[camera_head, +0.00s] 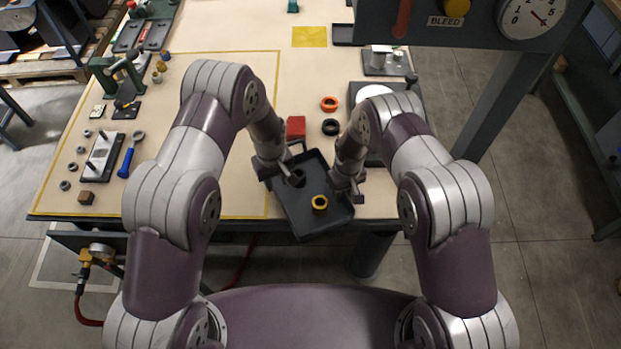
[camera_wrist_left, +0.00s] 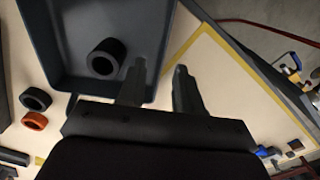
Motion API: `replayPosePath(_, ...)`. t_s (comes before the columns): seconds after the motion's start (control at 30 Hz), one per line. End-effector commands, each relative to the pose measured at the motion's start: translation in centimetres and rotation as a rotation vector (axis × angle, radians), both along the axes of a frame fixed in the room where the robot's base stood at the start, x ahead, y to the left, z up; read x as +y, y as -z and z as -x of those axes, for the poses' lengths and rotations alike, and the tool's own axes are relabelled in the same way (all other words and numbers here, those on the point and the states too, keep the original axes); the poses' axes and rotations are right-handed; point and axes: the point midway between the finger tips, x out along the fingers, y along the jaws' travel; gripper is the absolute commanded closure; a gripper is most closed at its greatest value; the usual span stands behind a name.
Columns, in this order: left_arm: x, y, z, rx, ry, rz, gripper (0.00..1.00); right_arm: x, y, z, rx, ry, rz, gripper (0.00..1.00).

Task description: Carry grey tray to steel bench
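The grey tray (camera_head: 283,207) is at the front edge of the wooden-topped table, turned at an angle, its near corner reaching past the edge. It holds a yellow ring (camera_head: 319,202) and a black ring (camera_head: 297,178). My left gripper (camera_head: 285,172) is at its left wall. In the left wrist view, the fingers (camera_wrist_left: 160,88) stand apart on either side of the tray's wall (camera_wrist_left: 168,40), with table showing between wall and outer finger. My right gripper (camera_head: 347,186) is at the tray's right wall; its finger gap is hidden. I cannot make out a steel bench.
A red block (camera_head: 296,127), an orange ring (camera_head: 329,103) and a black ring (camera_head: 331,127) lie behind the tray. A plate with pins (camera_head: 102,157) and a blue-handled tool (camera_head: 130,155) lie left. A grey post (camera_head: 497,95) stands right.

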Motion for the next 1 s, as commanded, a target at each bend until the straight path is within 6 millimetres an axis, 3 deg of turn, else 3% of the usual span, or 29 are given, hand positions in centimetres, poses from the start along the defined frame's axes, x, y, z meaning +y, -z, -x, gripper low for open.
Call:
replayPosePath(0.1, 0.0, -3.1, 0.0, -0.003, 0.000, 0.001, 0.65, 0.0, 0.0, 0.0, 0.000, 0.000, 0.000, 0.65)
replayPosePath(0.3, 0.0, -6.0, 0.0, 0.000, 0.000, 0.000, 0.65, 0.0, 0.0, 0.0, 0.000, 0.000, 0.000, 0.65)
replayPosePath(0.47, 0.0, -6.5, 0.1, 0.001, 0.000, 0.000, 0.65, 0.0, -2.1, -0.1, -0.004, 0.000, -0.001, 0.65)
replayPosePath(0.8, 0.0, -6.4, 0.0, 0.001, 0.000, 0.000, 0.65, 0.0, -10.4, 0.0, -0.004, 0.000, -0.001, 0.65)
replayPosePath(1.0, 0.0, -6.4, 0.0, 0.001, 0.000, 0.000, 0.65, 0.0, -12.0, 0.1, -0.001, 0.000, 0.000, 0.65)
